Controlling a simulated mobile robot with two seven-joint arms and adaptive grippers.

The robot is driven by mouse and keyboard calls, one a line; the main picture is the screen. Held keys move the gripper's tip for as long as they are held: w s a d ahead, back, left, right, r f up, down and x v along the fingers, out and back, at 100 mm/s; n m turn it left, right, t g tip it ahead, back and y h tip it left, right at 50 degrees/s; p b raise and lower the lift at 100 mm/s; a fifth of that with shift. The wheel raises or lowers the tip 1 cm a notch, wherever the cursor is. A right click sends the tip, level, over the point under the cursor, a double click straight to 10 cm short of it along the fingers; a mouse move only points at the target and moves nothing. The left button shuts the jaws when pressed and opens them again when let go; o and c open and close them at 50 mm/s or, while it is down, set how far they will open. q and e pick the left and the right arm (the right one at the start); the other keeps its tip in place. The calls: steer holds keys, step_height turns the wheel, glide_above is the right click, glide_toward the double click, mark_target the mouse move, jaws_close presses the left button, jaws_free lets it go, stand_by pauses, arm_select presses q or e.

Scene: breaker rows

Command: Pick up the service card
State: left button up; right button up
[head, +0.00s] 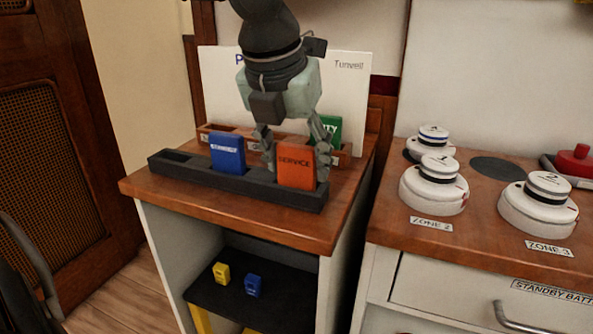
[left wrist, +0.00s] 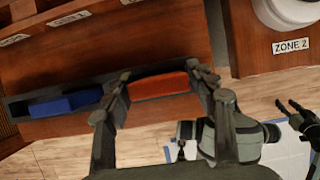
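The service card (head: 296,166) is orange, labelled SERVICE, and stands upright in the right end of the black front rack (head: 245,190). My left gripper (head: 295,158) points down over it, one finger at each side edge of the card. In the left wrist view the card's top (left wrist: 159,85) lies between the two fingertips (left wrist: 158,82). The fingers are spread, with small gaps beside the card; I cannot tell if either touches. My right gripper (left wrist: 292,112) seems to be the dark pair of spread fingers at the right edge of that view.
A blue card (head: 228,153) stands in the same rack, left of my gripper. A green card (head: 327,130) stands in the brown rack behind, close to my right-hand finger. A white sign (head: 222,75) rises behind. Round white detectors (head: 434,185) stand on the right counter.

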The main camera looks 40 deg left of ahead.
arm_select(q)
steer(key=c, duration=0.7)
